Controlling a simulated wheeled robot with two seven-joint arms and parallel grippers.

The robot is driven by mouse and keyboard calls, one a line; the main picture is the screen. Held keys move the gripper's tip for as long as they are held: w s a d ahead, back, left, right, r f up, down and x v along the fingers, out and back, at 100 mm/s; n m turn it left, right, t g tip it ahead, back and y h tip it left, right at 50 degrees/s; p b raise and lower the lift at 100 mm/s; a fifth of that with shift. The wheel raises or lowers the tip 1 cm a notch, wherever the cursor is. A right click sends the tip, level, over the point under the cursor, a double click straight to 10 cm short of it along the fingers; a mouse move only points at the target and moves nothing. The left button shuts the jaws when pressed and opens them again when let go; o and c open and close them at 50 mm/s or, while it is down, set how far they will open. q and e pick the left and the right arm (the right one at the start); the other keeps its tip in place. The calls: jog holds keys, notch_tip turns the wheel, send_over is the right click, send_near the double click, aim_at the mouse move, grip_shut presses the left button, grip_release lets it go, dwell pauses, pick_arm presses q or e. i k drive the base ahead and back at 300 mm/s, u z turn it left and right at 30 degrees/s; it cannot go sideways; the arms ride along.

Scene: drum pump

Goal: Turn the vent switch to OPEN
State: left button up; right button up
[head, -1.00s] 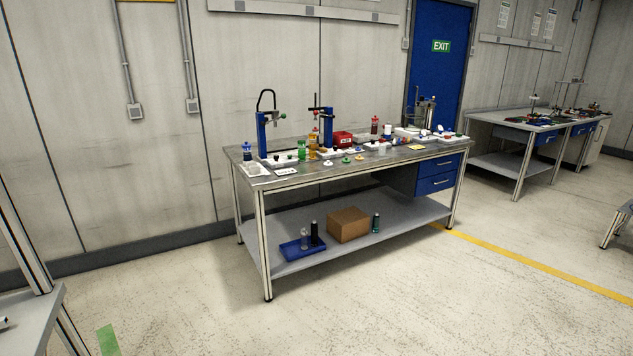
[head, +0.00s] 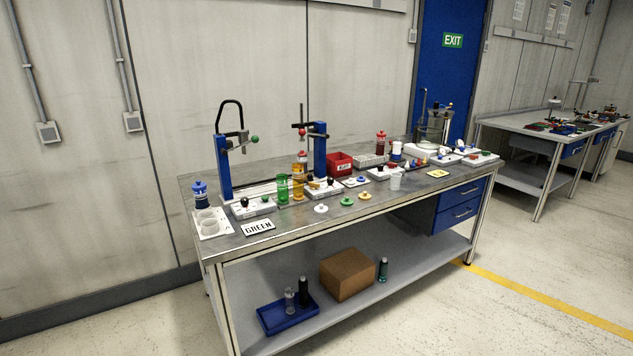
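No label reading vent or OPEN is legible, so I cannot tell which control is the vent switch. On the workbench (head: 300,222) in the head view, a white box with dark knobs (head: 253,208) stands at the front left. Another white box with small knobs (head: 323,190) stands near the middle. More small white control boxes stand toward the right end, such as one with a red part (head: 481,158). A blue-framed stand (head: 222,165) and a second blue stand (head: 319,150) rise at the back. Neither of my grippers is in view.
The lower shelf holds a cardboard box (head: 347,274) and blue tray (head: 287,315). Floor in front is clear.

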aim_at(314, 185)
jog(key=z, duration=0.6)
jog(key=i, duration=2.05)
jog(key=z, duration=0.25)
